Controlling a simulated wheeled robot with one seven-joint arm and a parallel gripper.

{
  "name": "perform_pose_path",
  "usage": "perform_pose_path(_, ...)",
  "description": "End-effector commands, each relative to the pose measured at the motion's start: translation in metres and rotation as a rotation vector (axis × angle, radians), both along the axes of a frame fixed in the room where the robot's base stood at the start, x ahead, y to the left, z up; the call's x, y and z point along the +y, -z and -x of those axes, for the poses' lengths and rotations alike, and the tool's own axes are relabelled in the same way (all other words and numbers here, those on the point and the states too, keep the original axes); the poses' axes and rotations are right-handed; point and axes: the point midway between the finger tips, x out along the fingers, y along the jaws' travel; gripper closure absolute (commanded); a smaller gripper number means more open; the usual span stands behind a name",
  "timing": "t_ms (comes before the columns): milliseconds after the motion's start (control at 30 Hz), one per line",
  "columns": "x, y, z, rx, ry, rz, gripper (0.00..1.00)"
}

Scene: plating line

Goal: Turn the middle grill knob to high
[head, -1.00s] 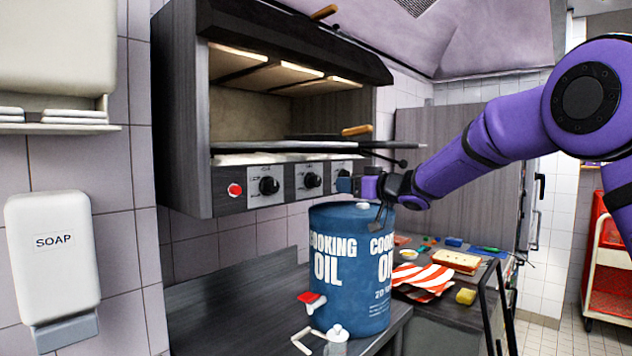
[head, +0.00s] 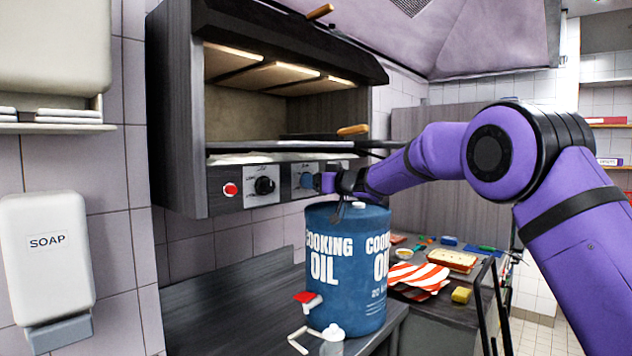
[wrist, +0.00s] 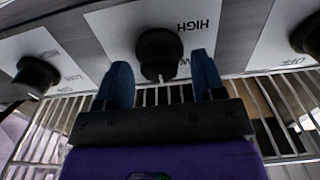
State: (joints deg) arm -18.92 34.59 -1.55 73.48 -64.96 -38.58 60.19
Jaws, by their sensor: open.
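The middle grill knob (wrist: 158,50) is black and round on a light panel plate. In the wrist view its white mark points to the bottom of the picture, away from the upside-down HIGH label (wrist: 193,26). My gripper (wrist: 162,75) is open, its two blue fingers on either side of the knob's lower part; whether they touch it I cannot tell. In the head view my gripper (head: 316,182) is at the grill's control panel and hides the middle knob.
Two other knobs flank it in the wrist view, one left (wrist: 35,76) and one right (wrist: 308,36). In the head view, a knob (head: 264,186) and a red button (head: 230,189) are left of my gripper. A blue cooking oil drum (head: 345,270) stands just below the arm.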

Motion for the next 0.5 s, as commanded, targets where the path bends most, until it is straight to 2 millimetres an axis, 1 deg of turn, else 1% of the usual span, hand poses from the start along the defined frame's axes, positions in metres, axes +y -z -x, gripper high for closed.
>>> perform_pose_path(167, -0.0001, 0.0000, 0.0001, 0.000, 0.000, 0.000, 0.37)
perform_pose_path(200, -0.0001, 0.0000, 0.0001, 0.000, 0.000, 0.000, 0.46)
perform_pose_path(267, -0.0002, 0.0000, 0.0001, 0.000, 0.000, 0.000, 0.60)
perform_pose_path(300, -0.0002, 0.0000, 0.0001, 0.000, 0.000, 0.000, 0.69)
perform_pose_path(367, -0.0002, 0.0000, 0.0001, 0.000, 0.000, 0.000, 0.83)
perform_pose_path(400, -0.0002, -0.0001, 0.0001, 0.000, 0.000, 0.000, 0.85)
perform_pose_path(500, -0.0002, 0.0000, 0.0002, -0.001, 0.000, 0.001, 0.85)
